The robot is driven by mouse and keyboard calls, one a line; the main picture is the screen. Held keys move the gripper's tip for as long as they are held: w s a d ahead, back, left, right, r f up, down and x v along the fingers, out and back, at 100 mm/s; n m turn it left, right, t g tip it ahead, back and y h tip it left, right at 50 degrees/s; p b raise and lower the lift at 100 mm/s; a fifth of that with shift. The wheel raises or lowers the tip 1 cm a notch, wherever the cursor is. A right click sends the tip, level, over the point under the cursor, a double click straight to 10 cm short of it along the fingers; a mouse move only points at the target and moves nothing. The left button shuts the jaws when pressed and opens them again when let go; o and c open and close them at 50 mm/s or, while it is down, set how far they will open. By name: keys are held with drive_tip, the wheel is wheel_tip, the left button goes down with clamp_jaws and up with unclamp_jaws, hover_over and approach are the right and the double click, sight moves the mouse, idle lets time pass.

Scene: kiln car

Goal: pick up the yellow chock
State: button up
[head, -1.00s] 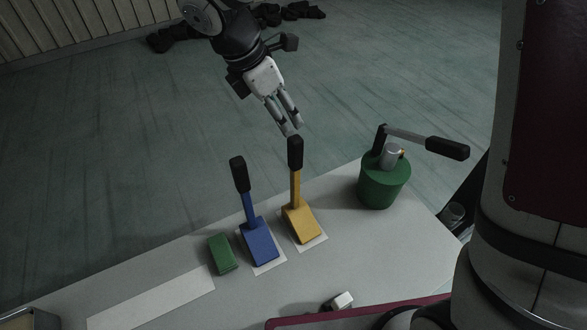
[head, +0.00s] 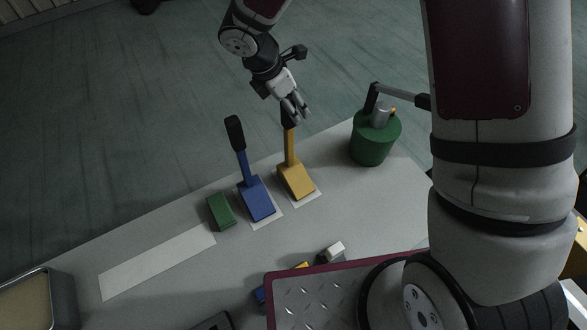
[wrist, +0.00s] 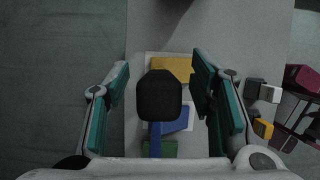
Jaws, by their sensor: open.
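The yellow chock (head: 296,182) stands on a pale pad on the grey table, its yellow shaft rising to a black grip. My gripper (head: 297,112) is open at the top of that grip and partly hides it. In the wrist view the black grip (wrist: 159,95) shows between my two open fingers (wrist: 160,71), apart from both in the picture. The yellow body (wrist: 171,68) lies beyond it. The blue chock (head: 257,200), with a similar black grip, stands just left of the yellow one. Its blue body also shows in the wrist view (wrist: 177,121).
A green block (head: 221,211) lies left of the blue chock. A green cylinder (head: 371,145) with a crank-like handle stands to the right. A small white block (head: 333,251) lies near the front. A tray (head: 62,297) sits at the lower left. The pale strip (head: 155,262) is clear.

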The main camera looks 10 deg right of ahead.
drive_tip(key=shift+w+d+f, duration=0.15)
drive_tip(key=shift+d+f, duration=0.1)
drive_tip(key=shift+f, duration=0.4)
clamp_jaws()
drive_tip(key=shift+w+r, duration=0.1)
drive_tip(key=shift+r, duration=0.05)
